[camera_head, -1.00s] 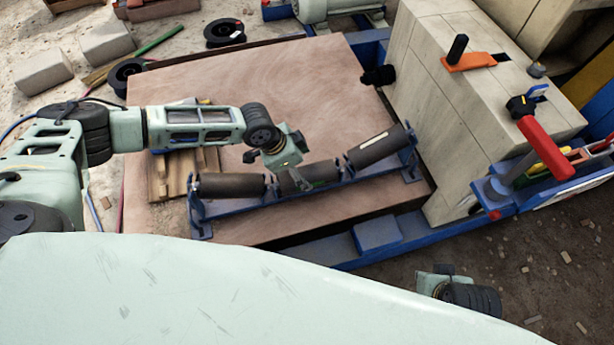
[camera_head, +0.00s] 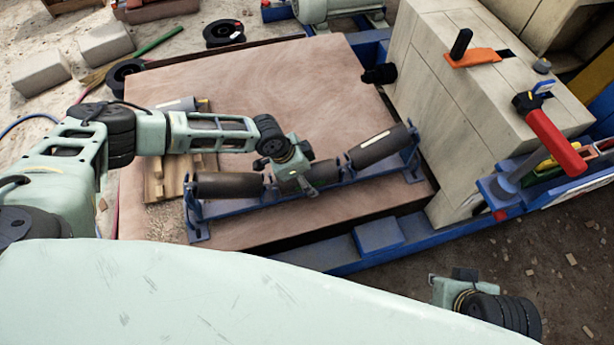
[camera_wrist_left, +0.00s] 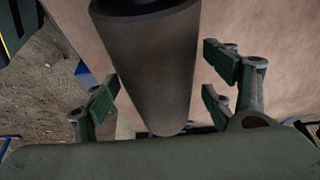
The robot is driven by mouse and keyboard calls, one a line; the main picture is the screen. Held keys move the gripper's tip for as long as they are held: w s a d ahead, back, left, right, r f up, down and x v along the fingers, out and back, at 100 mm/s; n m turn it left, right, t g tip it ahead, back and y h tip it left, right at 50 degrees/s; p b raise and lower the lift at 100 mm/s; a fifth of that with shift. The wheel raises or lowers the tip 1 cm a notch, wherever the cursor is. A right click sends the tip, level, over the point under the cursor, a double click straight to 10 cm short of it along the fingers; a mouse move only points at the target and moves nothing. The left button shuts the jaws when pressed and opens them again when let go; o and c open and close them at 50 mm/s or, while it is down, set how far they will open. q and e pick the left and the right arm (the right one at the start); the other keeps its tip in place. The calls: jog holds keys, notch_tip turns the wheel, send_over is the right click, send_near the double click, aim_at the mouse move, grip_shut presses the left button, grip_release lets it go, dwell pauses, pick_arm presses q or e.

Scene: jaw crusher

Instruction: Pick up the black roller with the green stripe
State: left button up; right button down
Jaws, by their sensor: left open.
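Three dark rollers sit in a row in a blue frame (camera_head: 262,207) on the wooden board. The left roller (camera_head: 228,186) and the right roller (camera_head: 378,147), which has a pale label, are clear of my grippers. The middle roller (camera_head: 326,172) is partly hidden by my left gripper (camera_head: 303,184). No green stripe is discernible on any of them now. In the left wrist view a dark roller (camera_wrist_left: 157,65) lies between the open fingers of my left gripper (camera_wrist_left: 160,92), with gaps on both sides. My right gripper (camera_head: 452,288) is at the lower right, away from the rollers; its jaws are unclear.
The reddish board (camera_head: 270,85) has free room behind the frame. A small wooden pallet (camera_head: 165,178) with a grey cylinder (camera_head: 180,104) is at left.

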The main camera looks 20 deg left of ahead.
pick_arm(q)
jog(key=shift+c, duration=0.4)
grip_shut()
jog(key=shift+r, duration=0.15)
